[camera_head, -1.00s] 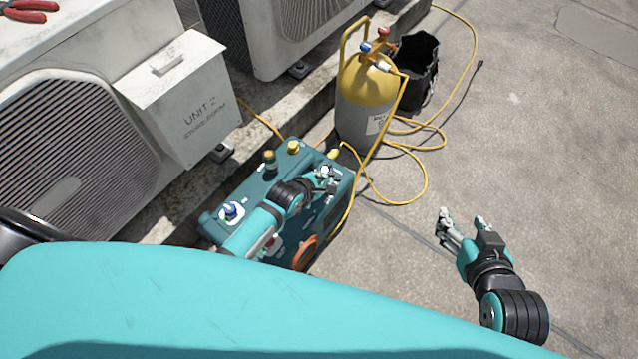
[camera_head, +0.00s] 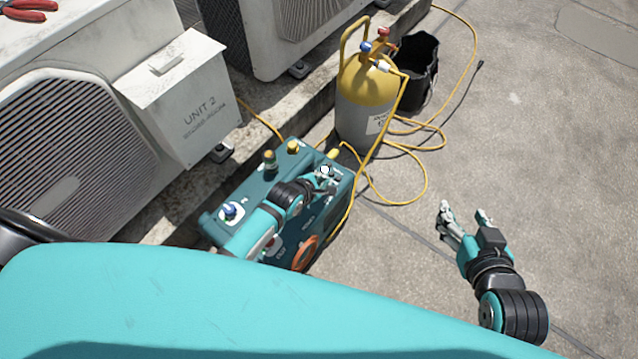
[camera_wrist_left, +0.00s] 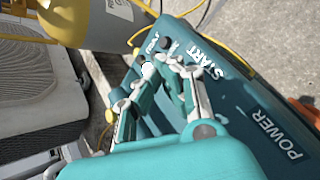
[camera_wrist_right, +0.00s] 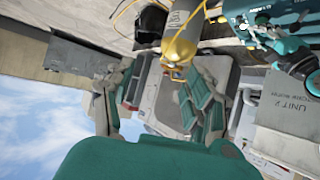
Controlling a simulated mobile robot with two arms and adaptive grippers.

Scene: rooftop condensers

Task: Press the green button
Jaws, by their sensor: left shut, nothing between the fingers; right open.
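A teal recovery machine (camera_head: 255,187) with knobs and labels stands on the ground beside the wall ledge. My left gripper (camera_head: 325,172) is shut and empty over its far right corner. In the left wrist view the closed fingertips (camera_wrist_left: 166,62) are beside the START label (camera_wrist_left: 205,57) on the machine's teal panel (camera_wrist_left: 235,90). I cannot make out a green button; the fingers cover part of the panel there, and I cannot tell whether they touch it. My right gripper (camera_head: 463,214) is open and empty above bare ground, right of the machine.
A yellow-topped grey cylinder (camera_head: 367,95) stands behind the machine, with a black bucket (camera_head: 417,70) beside it. Yellow hoses (camera_head: 425,185) loop over the ground. Condenser units (camera_head: 75,145) and a UNIT 2 box (camera_head: 185,100) are at left.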

